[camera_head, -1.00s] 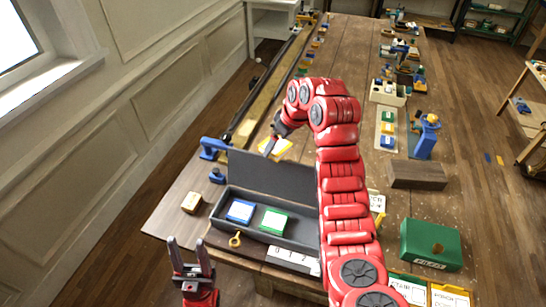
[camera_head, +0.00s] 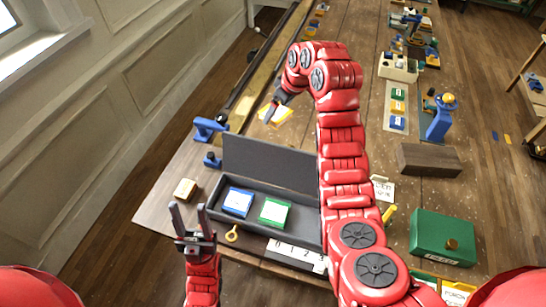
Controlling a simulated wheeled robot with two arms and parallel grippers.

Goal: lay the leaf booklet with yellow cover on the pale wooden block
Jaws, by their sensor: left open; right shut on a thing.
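The yellow-covered leaf booklet (camera_head: 283,112) is held in my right gripper (camera_head: 270,114), beyond the raised lid of the dark grey box. The gripper is shut on it, and the arm partly hides the hold. The pale wooden block (camera_head: 186,190) sits on the table's left part, left of the box. My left gripper (camera_head: 188,208) is open and empty, its two fingers pointing up, near the table's front edge and just in front of the block in the picture.
The open grey box (camera_head: 303,231) holds a blue booklet (camera_head: 238,201) and a green booklet (camera_head: 274,212). A blue tool (camera_head: 209,128) stands behind the block. A brass key-like ring (camera_head: 232,234) lies in front of the box. A green box (camera_head: 442,237) and a brown block (camera_head: 428,160) stand right.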

